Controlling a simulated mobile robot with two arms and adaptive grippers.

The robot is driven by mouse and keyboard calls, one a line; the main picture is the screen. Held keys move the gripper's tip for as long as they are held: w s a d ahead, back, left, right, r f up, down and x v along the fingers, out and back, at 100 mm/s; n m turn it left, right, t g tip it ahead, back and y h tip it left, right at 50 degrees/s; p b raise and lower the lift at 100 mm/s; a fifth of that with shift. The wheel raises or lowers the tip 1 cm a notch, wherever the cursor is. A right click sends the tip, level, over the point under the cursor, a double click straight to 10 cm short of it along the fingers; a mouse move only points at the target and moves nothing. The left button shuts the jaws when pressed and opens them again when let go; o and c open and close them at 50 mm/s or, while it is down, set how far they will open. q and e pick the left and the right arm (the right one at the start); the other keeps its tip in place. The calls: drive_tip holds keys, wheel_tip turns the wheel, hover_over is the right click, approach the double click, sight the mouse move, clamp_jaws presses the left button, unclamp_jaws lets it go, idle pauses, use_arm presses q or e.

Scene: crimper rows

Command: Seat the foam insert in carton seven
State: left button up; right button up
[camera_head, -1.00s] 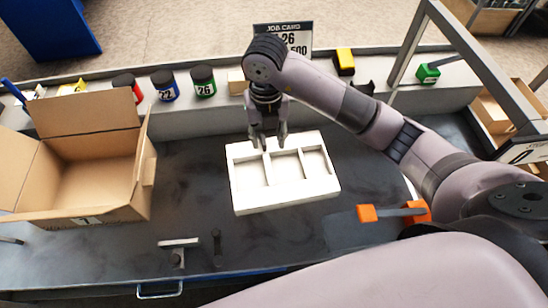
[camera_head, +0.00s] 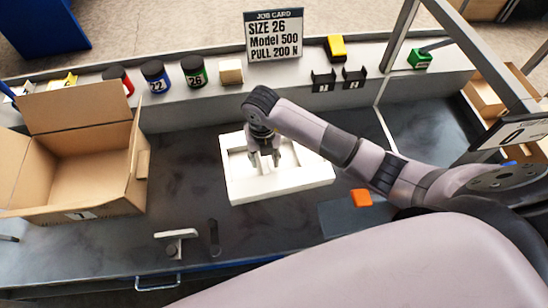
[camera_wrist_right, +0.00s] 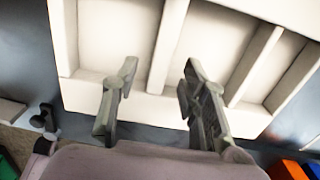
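The white foam insert (camera_head: 310,184) lies flat on the dark bench, with open compartments split by thin dividers. It also fills much of the right wrist view (camera_wrist_right: 115,30). My right gripper (camera_head: 264,163) points down over the insert's left part. In the right wrist view its fingers (camera_wrist_right: 158,95) are apart, one on each side of a divider, with nothing between them that I can see gripped. Contact with the insert cannot be told. An open cardboard carton (camera_head: 75,190) stands at the left, its front label looking like 1 or 7. My left gripper is not in view.
A job card (camera_head: 273,35) stands on the back shelf beside several lidded jars (camera_head: 194,70) and a foam block (camera_head: 231,72). An orange-ended tool (camera_head: 361,198) lies right of the insert. A T-shaped metal piece (camera_head: 175,240) stands near the front edge. Another carton (camera_head: 485,98) is at the far right.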

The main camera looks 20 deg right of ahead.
wheel_tip(320, 180, down, 2)
drive_tip(key=shift+f, duration=0.1)
clamp_jaws()
idle(0.5)
